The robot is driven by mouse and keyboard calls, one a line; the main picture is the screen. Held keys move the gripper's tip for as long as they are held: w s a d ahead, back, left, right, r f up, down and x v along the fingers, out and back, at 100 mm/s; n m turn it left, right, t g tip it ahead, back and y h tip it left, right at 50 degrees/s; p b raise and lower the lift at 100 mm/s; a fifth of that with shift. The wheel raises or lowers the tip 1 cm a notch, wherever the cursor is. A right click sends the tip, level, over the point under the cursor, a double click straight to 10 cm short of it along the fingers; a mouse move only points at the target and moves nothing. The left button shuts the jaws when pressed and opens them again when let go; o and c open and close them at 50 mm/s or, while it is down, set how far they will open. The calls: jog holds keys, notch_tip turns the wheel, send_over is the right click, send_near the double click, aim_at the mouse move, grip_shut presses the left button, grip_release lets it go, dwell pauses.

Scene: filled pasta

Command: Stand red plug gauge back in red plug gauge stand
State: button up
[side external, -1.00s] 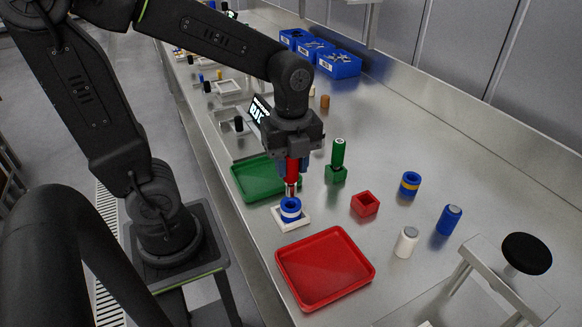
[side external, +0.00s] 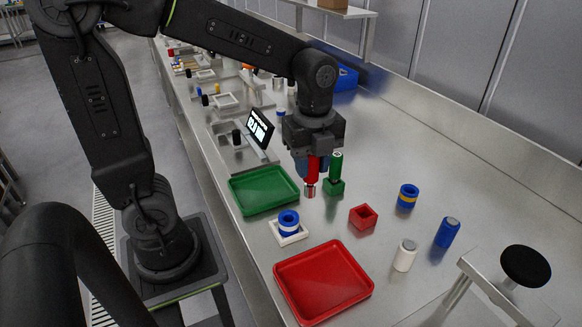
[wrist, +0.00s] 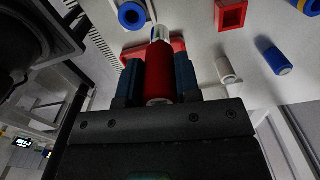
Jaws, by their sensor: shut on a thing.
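The red plug gauge (side external: 312,172) hangs upright in my gripper (side external: 311,165), its silver end pointing down above the table. It also shows in the wrist view (wrist: 160,78), gripped between the two blue-grey fingers (wrist: 158,82). The red plug gauge stand (side external: 363,217) is an open red square block on the table, to the right of and nearer the camera than my gripper. It shows at the top of the wrist view (wrist: 230,14), and its socket looks empty. The gauge is clear of the stand.
A blue ring on a white square base (side external: 289,238), a red tray (side external: 322,283) and a green tray (side external: 263,190) lie around. Blue and white cylinders (side external: 404,256) stand at right.

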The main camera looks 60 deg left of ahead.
jog(key=w+d+f+n, duration=0.1)
jog(key=w+d, duration=0.3)
jog(key=w, duration=0.7)
jog(key=shift+w+f, duration=0.25)
jog(key=shift+w, duration=0.05)
jog(key=shift+d+f, duration=0.1)
jog(key=shift+f, duration=1.7)
jog(key=shift+f, duration=1.95)
jog(key=o, duration=1.1)
jog(key=shift+r, duration=0.1)
